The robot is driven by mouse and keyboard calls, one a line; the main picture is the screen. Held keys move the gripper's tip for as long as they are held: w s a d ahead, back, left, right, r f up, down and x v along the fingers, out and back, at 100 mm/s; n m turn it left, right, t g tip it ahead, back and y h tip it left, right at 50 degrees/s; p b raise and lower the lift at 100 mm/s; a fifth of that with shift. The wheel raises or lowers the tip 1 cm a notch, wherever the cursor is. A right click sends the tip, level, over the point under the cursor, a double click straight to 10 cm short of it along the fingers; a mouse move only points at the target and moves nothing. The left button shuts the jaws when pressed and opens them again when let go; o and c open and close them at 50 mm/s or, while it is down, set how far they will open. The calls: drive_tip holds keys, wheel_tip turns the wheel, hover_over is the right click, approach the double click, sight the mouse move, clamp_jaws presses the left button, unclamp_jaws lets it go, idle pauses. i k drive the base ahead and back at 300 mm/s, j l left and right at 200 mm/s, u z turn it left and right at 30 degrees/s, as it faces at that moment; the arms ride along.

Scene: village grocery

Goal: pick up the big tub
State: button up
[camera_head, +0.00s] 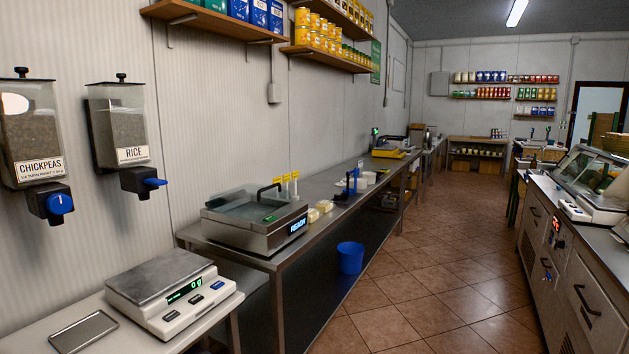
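I cannot tell for certain which thing is the big tub. A blue bucket-shaped tub (350,257) stands low by the edge of the long counter's lower shelf; I cannot tell whether it is on the shelf or the floor. A small white container (369,177) sits on the counter top farther back, too small to make out well. My gripper is not in view.
At the left are a scale (170,285) reading 0 g, a metal tray (83,332), and chickpea (28,125) and rice (118,125) dispensers. A lidded machine (255,220) stands on the steel counter (335,195). The tiled aisle (440,275) is clear; drawers (560,265) line its right side.

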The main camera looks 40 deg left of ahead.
sight(371, 176)
drive_tip(key=u, duration=1.3)
drive_tip(key=z, duration=0.45)
drive_tip(key=i, duration=3.6)
drive_tip(key=i+u, duration=0.1)
drive_tip(key=i, duration=0.35)
drive_tip(key=i+l+u, duration=0.1)
drive_tip(key=i, duration=0.35)
drive_tip(key=i+l+u, duration=0.1)
drive_tip(key=i, duration=0.35)
drive_tip(key=i+l+u, duration=0.1)
drive_tip(key=i+l, duration=0.15)
drive_tip(key=i, duration=0.2)
